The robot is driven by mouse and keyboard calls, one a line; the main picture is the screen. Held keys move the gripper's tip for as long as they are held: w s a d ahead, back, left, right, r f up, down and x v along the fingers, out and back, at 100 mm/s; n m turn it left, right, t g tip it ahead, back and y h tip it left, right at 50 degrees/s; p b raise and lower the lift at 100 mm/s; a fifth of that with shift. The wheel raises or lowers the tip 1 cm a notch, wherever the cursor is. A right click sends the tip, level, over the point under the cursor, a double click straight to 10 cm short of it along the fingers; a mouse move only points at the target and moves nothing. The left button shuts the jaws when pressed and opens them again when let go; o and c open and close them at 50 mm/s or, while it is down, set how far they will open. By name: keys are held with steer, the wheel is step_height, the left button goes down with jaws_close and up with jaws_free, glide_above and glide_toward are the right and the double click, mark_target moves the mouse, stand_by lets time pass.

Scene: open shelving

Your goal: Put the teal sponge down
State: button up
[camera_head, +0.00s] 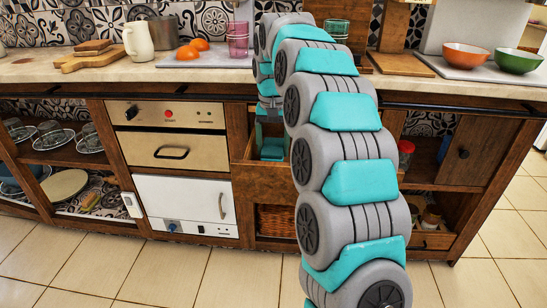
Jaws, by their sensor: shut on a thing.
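The gripper is small here and partly hidden by my own arm links. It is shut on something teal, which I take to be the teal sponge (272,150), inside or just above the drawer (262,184). I cannot tell whether the sponge touches the drawer bottom.
The counter (235,75) above holds a cream pitcher (138,41), cutting boards, orange halves, pink glasses (238,40) and two bowls (466,56). An oven (172,149) is left of the drawer. A wicker basket (276,220) sits below it.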

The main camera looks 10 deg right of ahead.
mark_target(273, 146)
steer(key=shift+f, duration=1.85)
steer(key=o, duration=1.4)
steer(key=shift+f, duration=0.1)
step_height(273, 146, up, 12)
steer(key=shift+r+p, duration=0.15)
steer(key=shift+p, duration=0.5)
